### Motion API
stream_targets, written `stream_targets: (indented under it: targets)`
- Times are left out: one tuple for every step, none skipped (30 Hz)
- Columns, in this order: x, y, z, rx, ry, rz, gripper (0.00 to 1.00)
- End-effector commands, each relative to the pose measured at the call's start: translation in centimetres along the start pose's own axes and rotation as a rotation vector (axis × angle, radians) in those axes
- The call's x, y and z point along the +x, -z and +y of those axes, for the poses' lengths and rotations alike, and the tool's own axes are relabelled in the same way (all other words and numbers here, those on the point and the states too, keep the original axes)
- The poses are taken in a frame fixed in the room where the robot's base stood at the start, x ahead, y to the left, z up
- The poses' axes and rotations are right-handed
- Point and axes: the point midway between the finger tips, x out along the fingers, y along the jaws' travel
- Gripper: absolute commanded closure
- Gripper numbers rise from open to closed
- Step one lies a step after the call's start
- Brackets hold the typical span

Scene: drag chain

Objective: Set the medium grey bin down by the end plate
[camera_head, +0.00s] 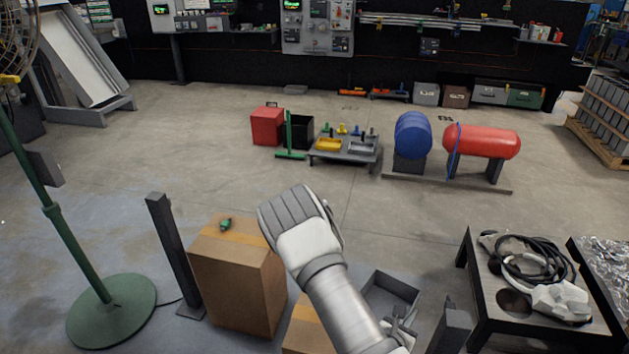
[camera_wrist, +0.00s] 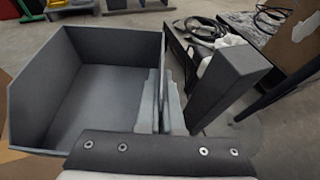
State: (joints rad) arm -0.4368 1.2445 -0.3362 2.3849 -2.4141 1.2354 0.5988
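The grey bin (camera_wrist: 92,90) is open-topped and empty, and it fills the left of the wrist view. It also shows in the head view (camera_head: 392,284), right of my forearm. My gripper (camera_wrist: 164,85) has its fingers close together at the bin's right wall, pinching it. In the head view my gripper (camera_head: 402,332) is partly hidden at the lower edge. I cannot tell whether the bin touches the floor. A dark upright post (camera_wrist: 228,82) stands just right of the fingers, and it also shows in the head view (camera_head: 452,326). I cannot identify the end plate for certain.
Cardboard boxes (camera_head: 238,285) stand left of my arm, beside another dark post (camera_head: 172,245) and a green fan stand (camera_head: 110,308). A black table (camera_head: 490,300) with cables is at right. Open floor (camera_head: 400,220) lies beyond, before a low grey cart (camera_head: 345,152).

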Motion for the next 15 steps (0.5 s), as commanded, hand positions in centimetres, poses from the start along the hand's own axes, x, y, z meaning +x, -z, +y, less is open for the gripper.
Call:
stream_targets:
  targets:
    - [-0.1, -0.8, 0.8, 0.004, -0.008, -0.001, 1.00]
    - [-0.2, -1.2, 1.3, 0.005, -0.013, 0.001, 1.00]
    - [-0.4, -1.9, 2.0, 0.002, -0.020, 0.003, 1.00]
    - [-0.5, -2.4, 2.5, 0.001, -0.025, 0.005, 1.00]
    - [-0.7, -3.0, 3.1, 0.000, -0.031, 0.007, 1.00]
    - [-0.9, -3.8, 3.8, -0.003, -0.039, 0.009, 1.00]
    - [-1.1, -4.3, 4.3, -0.006, -0.046, 0.012, 1.00]
    - [-1.2, -4.9, 4.8, -0.008, -0.053, 0.014, 1.00]
    - [-1.5, -5.7, 5.5, -0.012, -0.062, 0.017, 1.00]
    - [-1.7, -6.3, 6.0, -0.016, -0.070, 0.019, 1.00]
    - [-2.0, -6.9, 6.5, -0.018, -0.078, 0.020, 1.00]
    - [-2.3, -7.6, 7.2, -0.022, -0.089, 0.023, 1.00]
    - [-2.5, -8.2, 7.6, -0.026, -0.098, 0.024, 1.00]
    - [-2.8, -8.8, 8.1, -0.029, -0.106, 0.026, 1.00]
    - [-3.1, -9.7, 8.7, -0.034, -0.118, 0.027, 1.00]
